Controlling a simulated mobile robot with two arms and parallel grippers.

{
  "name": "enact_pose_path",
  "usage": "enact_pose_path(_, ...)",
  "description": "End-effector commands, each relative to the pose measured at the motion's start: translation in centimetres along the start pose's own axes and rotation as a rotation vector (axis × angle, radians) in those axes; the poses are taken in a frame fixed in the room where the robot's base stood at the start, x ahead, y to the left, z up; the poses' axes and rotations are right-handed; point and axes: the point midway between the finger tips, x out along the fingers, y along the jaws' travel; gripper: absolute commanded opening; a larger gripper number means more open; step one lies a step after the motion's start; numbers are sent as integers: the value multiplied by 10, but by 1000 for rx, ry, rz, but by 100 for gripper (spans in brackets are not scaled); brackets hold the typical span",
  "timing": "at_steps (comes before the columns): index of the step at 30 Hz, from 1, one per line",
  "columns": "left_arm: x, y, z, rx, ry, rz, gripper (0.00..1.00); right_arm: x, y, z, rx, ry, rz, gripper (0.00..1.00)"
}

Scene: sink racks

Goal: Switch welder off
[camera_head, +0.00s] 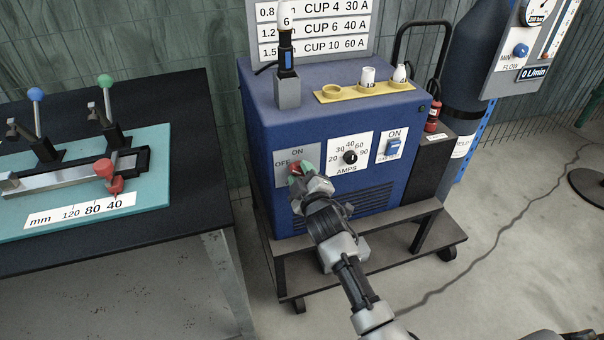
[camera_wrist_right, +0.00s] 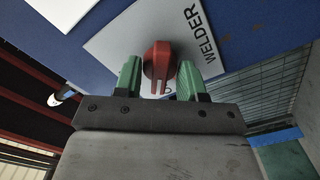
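The blue welder (camera_head: 262,120) stands on a cart and has a grey ON/OFF plate (camera_head: 284,176) at the left of its front. The red rotary switch on that plate is mostly hidden by my right gripper (camera_head: 300,170) in the head view. In the wrist view, the red switch (camera_wrist_right: 159,62) sits on the plate marked WELDER (camera_wrist_right: 112,42). The green fingers of my right gripper (camera_wrist_right: 160,78) stand apart on both sides of the switch, with narrow gaps showing. The switch's exact pointing direction is hard to tell. My left gripper is not in view.
Right of the switch are the AMPS dial (camera_head: 350,157) and a blue ON switch (camera_head: 392,148). A torch holder (camera_head: 287,92) and a yellow cup tray (camera_head: 345,94) sit on top. A dark workbench (camera_head: 190,100) stands left; a gas cylinder (camera_head: 470,70) stands right.

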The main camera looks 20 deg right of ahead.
Motion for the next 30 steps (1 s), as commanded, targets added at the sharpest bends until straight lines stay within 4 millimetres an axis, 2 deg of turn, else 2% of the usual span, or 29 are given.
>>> enact_pose_path(5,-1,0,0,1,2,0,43,0,0,0,-19,0,-1,12)
enact_pose_path(10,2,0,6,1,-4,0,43,0,0,0,-124,0,-1,12)
enact_pose_path(16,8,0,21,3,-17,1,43,0,0,0,-305,0,-2,12)
enact_pose_path(26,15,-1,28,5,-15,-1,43,0,0,0,-648,0,-1,12)
enact_pose_path(27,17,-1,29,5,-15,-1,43,0,-1,0,-639,0,-1,46)
enact_pose_path(30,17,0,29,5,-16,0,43,0,-1,0,-636,0,-1,47)
